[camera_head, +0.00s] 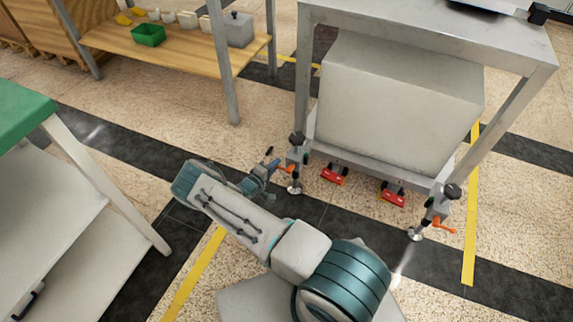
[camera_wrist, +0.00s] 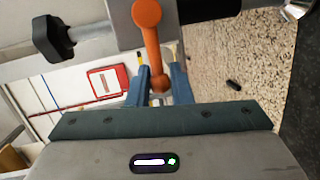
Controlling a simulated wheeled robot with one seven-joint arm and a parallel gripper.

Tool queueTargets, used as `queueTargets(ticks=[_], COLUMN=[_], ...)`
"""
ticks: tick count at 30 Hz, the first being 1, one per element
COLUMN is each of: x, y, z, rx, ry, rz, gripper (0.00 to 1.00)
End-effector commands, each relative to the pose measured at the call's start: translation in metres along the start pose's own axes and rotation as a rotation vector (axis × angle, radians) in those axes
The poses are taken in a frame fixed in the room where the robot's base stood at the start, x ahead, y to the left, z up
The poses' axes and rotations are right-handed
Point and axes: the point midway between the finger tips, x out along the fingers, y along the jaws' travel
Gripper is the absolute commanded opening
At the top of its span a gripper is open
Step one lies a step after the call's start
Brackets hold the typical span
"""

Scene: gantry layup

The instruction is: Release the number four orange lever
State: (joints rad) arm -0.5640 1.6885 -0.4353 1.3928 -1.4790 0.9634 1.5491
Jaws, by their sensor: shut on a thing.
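An orange lever (camera_wrist: 151,42) hangs from a grey metal bracket (camera_wrist: 118,20) in the wrist view, with its rounded end low between my blue fingers. My gripper (camera_wrist: 159,72) is shut on that end. In the head view my gripper (camera_head: 272,163) is at the left corner foot of the grey cart, and the same lever (camera_head: 287,169) shows small beside it. A second orange lever (camera_head: 443,226) is at the right corner foot, away from my gripper. No number is readable on either lever.
The grey cart (camera_head: 428,42) carries a large pale box (camera_head: 395,105) on its lower level. Two red pedals (camera_head: 333,174) (camera_head: 393,198) sit under its near edge. A green-topped table (camera_head: 22,112) stands at left, and a wooden shelf bench (camera_head: 180,50) behind. Dark floor nearby is clear.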

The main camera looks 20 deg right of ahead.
Motion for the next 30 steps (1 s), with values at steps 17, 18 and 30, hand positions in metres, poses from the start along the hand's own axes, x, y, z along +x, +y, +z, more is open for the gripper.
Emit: queueTargets(ticks=[17,18,30], x=[-0.0115,-0.0110,-0.0139], y=[-0.0033,-0.0031,-0.0006], z=[-0.0073,-0.0071,-0.0052], rx=[0.025,0.025,0.024], ry=[0.022,0.022,0.017], rz=[-0.014,-0.013,-0.011], gripper=[0.27,0.38,0.39])
